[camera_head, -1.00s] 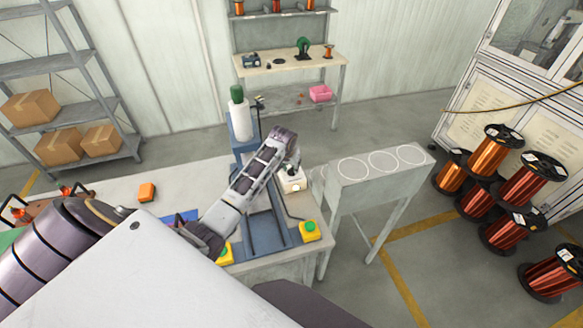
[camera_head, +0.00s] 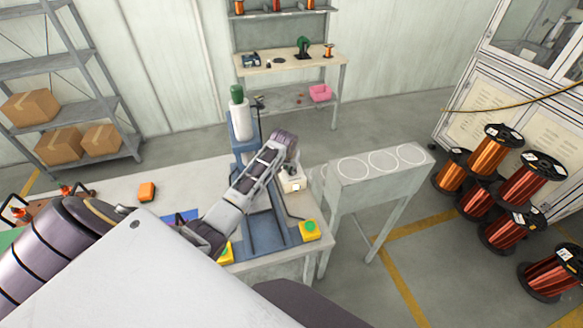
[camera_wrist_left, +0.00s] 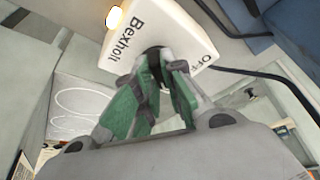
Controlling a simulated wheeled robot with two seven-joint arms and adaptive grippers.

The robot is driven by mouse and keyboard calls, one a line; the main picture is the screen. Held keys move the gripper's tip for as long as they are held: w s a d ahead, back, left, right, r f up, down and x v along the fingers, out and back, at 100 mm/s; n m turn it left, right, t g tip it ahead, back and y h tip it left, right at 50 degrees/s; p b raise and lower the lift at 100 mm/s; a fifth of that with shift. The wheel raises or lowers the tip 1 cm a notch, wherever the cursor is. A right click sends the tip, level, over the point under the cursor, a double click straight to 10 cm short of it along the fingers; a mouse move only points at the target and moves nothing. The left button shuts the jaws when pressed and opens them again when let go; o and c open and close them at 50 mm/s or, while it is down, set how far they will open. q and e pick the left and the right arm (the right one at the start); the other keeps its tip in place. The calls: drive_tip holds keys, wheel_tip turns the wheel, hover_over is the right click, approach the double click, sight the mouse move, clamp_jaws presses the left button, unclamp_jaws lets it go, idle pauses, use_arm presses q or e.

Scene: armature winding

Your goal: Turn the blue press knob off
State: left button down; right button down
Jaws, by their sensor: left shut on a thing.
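The white control box (camera_wrist_left: 165,22), marked "Bexholt" and "OFF", fills the top of the left wrist view, with a lit lamp (camera_wrist_left: 115,17) on its left side. In the head view the box (camera_head: 292,184) sits at the right of the blue press (camera_head: 245,146). My left gripper (camera_wrist_left: 160,68) has its green finger pads shut on the dark knob (camera_wrist_left: 154,57) on the box face. The pads hide most of the knob, so its pointer cannot be read. In the head view my left wrist hides the fingers. My right gripper is not in view.
Yellow boxes with green buttons (camera_head: 310,229) stand at the bench's front, and an orange block (camera_head: 147,191) lies to the left. A grey stand with white circles (camera_head: 338,184) is close on the right. Copper spools (camera_head: 520,186) stand farther right on the floor.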

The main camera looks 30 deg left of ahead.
use_arm(q)
drive_tip(key=shift+n, duration=0.5)
drive_tip(key=n, duration=0.1)
drive_tip(key=n+y, duration=0.1)
drive_tip(key=shift+w+d+n+g, duration=0.1)
drive_tip(key=shift+d+n+g, duration=0.1)
drive_tip(key=shift+n+g, duration=0.15)
drive_tip(key=n+g+y, duration=0.1)
drive_tip(key=n, duration=0.2)
drive_tip(key=shift+n, duration=0.25)
drive_tip(key=n+g, duration=0.1)
drive_tip(key=n, duration=0.2)
drive_tip(key=shift+w+d+y, duration=0.1)
drive_tip(key=shift+w+y, duration=0.05)
drive_tip(key=shift+y, duration=0.25)
drive_tip(key=shift+n+g, duration=0.65)
drive_tip(key=shift+n, duration=1.35)
drive_tip(key=shift+y, duration=0.3)
drive_tip(key=c, duration=1.5)
unclamp_jaws()
